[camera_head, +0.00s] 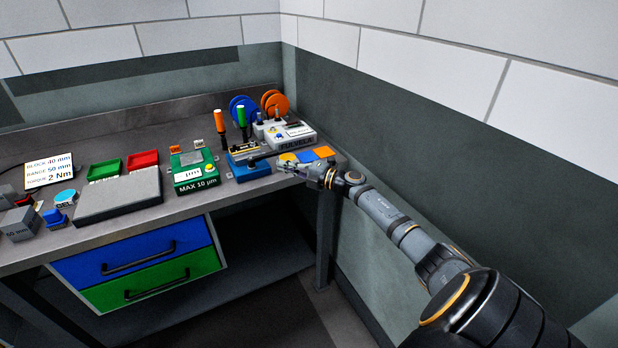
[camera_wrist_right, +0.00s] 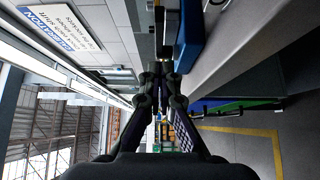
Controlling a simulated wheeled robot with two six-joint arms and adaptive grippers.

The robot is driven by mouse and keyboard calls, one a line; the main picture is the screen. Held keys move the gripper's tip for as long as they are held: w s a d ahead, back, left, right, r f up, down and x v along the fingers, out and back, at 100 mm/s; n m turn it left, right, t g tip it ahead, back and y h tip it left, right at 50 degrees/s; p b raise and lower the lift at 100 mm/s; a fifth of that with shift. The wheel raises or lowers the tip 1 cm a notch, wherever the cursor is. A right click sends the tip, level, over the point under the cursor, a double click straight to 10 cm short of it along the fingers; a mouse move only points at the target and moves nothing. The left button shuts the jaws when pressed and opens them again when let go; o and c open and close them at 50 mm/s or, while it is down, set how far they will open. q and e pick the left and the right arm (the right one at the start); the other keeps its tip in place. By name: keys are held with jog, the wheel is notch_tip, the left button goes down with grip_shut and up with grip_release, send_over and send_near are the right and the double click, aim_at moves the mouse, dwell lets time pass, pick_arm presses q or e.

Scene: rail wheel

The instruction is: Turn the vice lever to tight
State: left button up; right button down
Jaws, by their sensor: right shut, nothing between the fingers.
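The vice is a small blue block (camera_head: 248,170) on the right part of the bench, in front of the tools. A dark lever bar (camera_head: 265,156) reaches from it to the right. My right gripper (camera_head: 283,167) is just to the right of the vice, near the bench's front edge. It is shut with nothing between its fingers. Whether its fingertips touch the lever cannot be told. In the right wrist view the gripper (camera_wrist_right: 160,70) points along the bench, with the blue vice body (camera_wrist_right: 191,35) above and to the right of the fingertips. My left gripper is out of view.
A green gauge block (camera_head: 195,178) marked MAX 10 µm stands left of the vice. Orange and green-handled tools (camera_head: 241,118) and a grey device (camera_head: 298,134) stand behind it. Coloured pads (camera_head: 307,155) lie to the right. A wall closes the right side.

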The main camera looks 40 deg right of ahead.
pick_arm(q)
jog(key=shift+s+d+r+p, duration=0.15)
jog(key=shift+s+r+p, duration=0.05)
jog(key=shift+p, duration=0.2)
pick_arm(e)
jog(key=d+v, duration=0.1)
jog(key=v, duration=0.8)
jog(key=shift+w, duration=0.2)
jog(key=shift+d, duration=0.1)
